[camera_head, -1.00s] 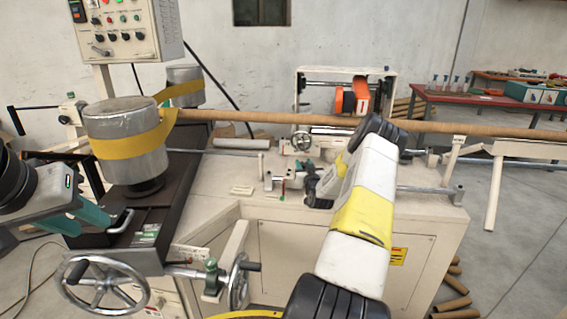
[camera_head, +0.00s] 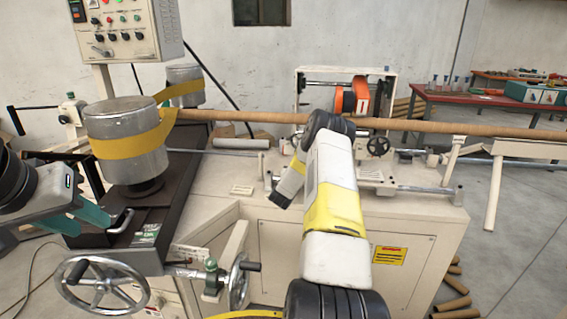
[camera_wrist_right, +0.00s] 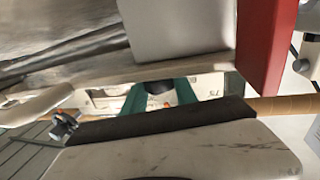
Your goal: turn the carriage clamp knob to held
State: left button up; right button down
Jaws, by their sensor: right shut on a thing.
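My right arm reaches across the winder's middle in the head view; its forearm and wrist hide the right gripper and what lies behind. In the right wrist view the teal fingers of my right gripper (camera_wrist_right: 160,94) show in part, close on a thing I cannot make out clearly. The carriage (camera_head: 372,172) stands on its rails just right of the arm, with a small dark handwheel (camera_head: 378,146). I cannot pick out the carriage clamp knob or its setting. My left gripper (camera_head: 97,233) is open and empty, low at the left beside the black base.
A grey drum (camera_head: 127,122) with a yellow belt stands at the left. A long brown tube (camera_head: 440,127) runs across above the carriage. A large handwheel (camera_head: 100,290) is at the front left. A red block (camera_wrist_right: 265,45) fills the wrist view's upper right.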

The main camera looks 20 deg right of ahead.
jog(key=m+g+h, duration=0.2)
jog(key=g, duration=0.1)
jog(key=m+g+h, duration=0.2)
jog(key=g, duration=0.1)
jog(key=shift+w+a+m, duration=0.15)
jog(key=shift+m, duration=0.15)
jog(key=shift+m+g+h, duration=0.7)
jog(key=shift+m+g, duration=1)
jog(key=shift+g, duration=0.9)
jog(key=shift+r+m+g, duration=0.1)
jog(key=shift+m+g, duration=0.4)
jog(key=shift+g, duration=0.2)
jog(key=c, duration=1)
grip_release()
jog(key=shift+o, duration=0.2)
jog(key=shift+s+a, duration=0.2)
jog(key=shift+a, duration=3.55)
jog(key=shift+w, duration=0.1)
